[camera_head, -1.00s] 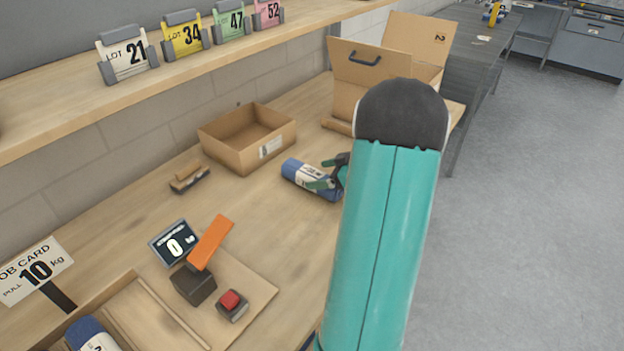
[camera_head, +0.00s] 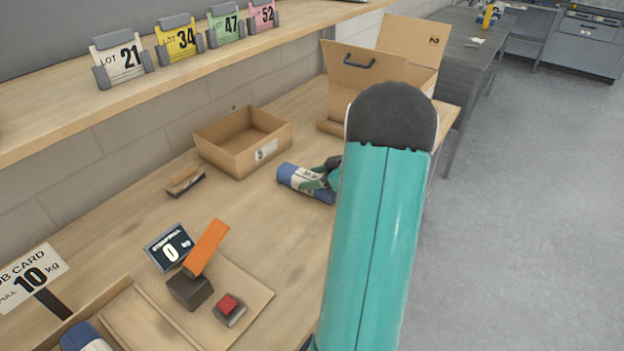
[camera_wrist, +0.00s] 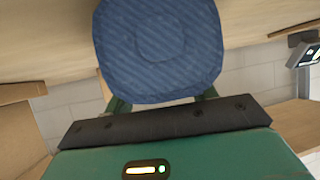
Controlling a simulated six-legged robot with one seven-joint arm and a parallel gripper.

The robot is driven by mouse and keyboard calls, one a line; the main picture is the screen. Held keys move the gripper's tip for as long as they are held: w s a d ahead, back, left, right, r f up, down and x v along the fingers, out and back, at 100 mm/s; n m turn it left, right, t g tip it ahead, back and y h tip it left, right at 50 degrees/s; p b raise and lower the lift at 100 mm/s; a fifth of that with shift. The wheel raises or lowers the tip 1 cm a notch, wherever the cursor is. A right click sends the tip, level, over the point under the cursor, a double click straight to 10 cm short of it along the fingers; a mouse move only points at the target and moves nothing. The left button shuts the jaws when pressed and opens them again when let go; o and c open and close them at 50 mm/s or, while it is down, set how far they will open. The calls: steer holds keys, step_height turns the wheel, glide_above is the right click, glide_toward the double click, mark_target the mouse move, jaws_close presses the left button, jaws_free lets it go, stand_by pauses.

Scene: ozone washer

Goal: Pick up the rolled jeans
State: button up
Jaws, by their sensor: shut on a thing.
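The rolled jeans (camera_head: 288,173) lie on the wooden bench as a blue roll with a white label band. Their round blue denim end fills the upper middle of the wrist view (camera_wrist: 158,48). My gripper (camera_head: 322,178) is shut on the roll, with its green fingers on either side of the label band. In the wrist view the fingers (camera_wrist: 160,98) show only in part below the roll. My teal arm hides the right end of the roll and part of the gripper in the head view.
An open cardboard box (camera_head: 222,152) stands behind the roll, and a larger box with a handle (camera_head: 358,85) stands farther back. A small brush-like block (camera_head: 185,181), a scale display (camera_head: 168,247) and an orange lever (camera_head: 206,247) are to the left. Another blue roll (camera_head: 84,338) lies front left.

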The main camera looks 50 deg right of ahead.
steer(key=shift+r, duration=0.65)
steer(key=s+a+r, duration=0.7)
steer(key=a+r, duration=0.4)
steer(key=shift+s+a+r, duration=0.3)
steer(key=shift+s+a, duration=0.05)
steer(key=shift+s, duration=0.05)
